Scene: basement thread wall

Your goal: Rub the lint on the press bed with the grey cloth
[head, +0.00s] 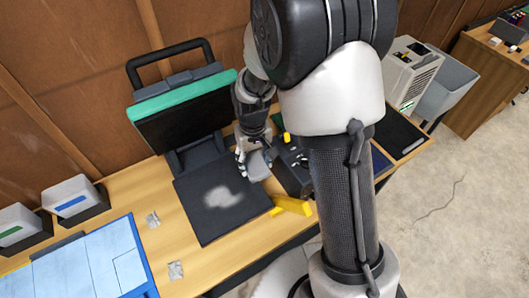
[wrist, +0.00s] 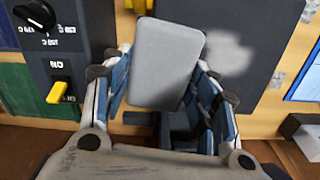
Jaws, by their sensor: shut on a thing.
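The press bed (head: 207,225) is a dark flat plate in front of the raised press lid in the head view. A pale patch of lint (head: 222,197) lies on its middle. It also shows in the wrist view (wrist: 230,53), right of the cloth. My gripper (head: 253,158) is shut on the grey cloth (head: 258,164), at the bed's right edge by the control box. In the wrist view the cloth (wrist: 165,62) looks like a rounded grey pad between the two fingers. I cannot tell whether the cloth touches the bed.
The press lid (head: 185,117) with a green edge stands open behind the bed. A control box (head: 290,168) with a knob (wrist: 36,15) and a yellow switch (wrist: 57,92) is close on the right. A yellow handle (head: 292,205) juts at the bed's front right corner. A blue-edged tray (head: 142,255) lies left.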

